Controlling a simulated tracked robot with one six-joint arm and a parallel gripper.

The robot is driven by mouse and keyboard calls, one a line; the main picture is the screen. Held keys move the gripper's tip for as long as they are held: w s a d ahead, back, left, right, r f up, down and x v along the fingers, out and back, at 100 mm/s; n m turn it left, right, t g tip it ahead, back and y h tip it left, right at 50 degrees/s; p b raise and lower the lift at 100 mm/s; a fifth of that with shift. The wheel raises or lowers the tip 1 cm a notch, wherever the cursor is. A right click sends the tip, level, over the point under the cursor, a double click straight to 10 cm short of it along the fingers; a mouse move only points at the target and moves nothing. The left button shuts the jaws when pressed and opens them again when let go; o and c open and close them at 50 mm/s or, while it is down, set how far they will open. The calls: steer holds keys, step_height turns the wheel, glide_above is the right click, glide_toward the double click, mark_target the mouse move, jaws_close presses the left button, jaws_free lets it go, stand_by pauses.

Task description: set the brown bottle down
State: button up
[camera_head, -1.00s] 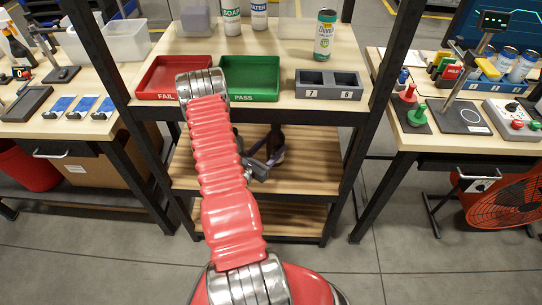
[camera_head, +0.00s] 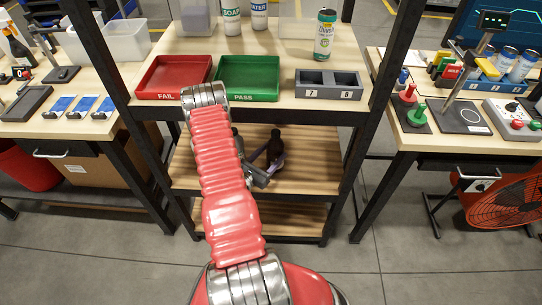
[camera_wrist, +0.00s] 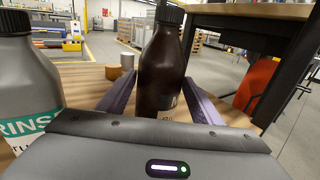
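The brown bottle (camera_wrist: 162,70) stands upright between the two purple fingers of my gripper (camera_wrist: 161,88) in the wrist view. The fingertips lie against its sides, and the gripper looks shut on it. Its lower part is hidden behind my gripper's body. In the head view the brown bottle (camera_head: 275,146) is inside the rack, over the wooden middle shelf (camera_head: 310,174), with my gripper (camera_head: 268,160) around it, partly hidden by my arm. Whether its base touches the shelf is hidden.
A grey RINSE bottle (camera_wrist: 28,85) stands close on the left in the wrist view. A small cylinder (camera_wrist: 127,62) stands farther back. The shelf above holds a red FAIL tray (camera_head: 172,96), a green PASS tray (camera_head: 250,96) and a grey holder (camera_head: 328,91). The shelf's right side is clear.

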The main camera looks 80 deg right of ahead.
steer(key=o, duration=0.3)
steer(key=shift+o, duration=0.2)
steer(key=shift+r, duration=0.1)
steer(key=v, duration=1.2)
stand_by(0.7)
steer(key=shift+w, duration=0.1)
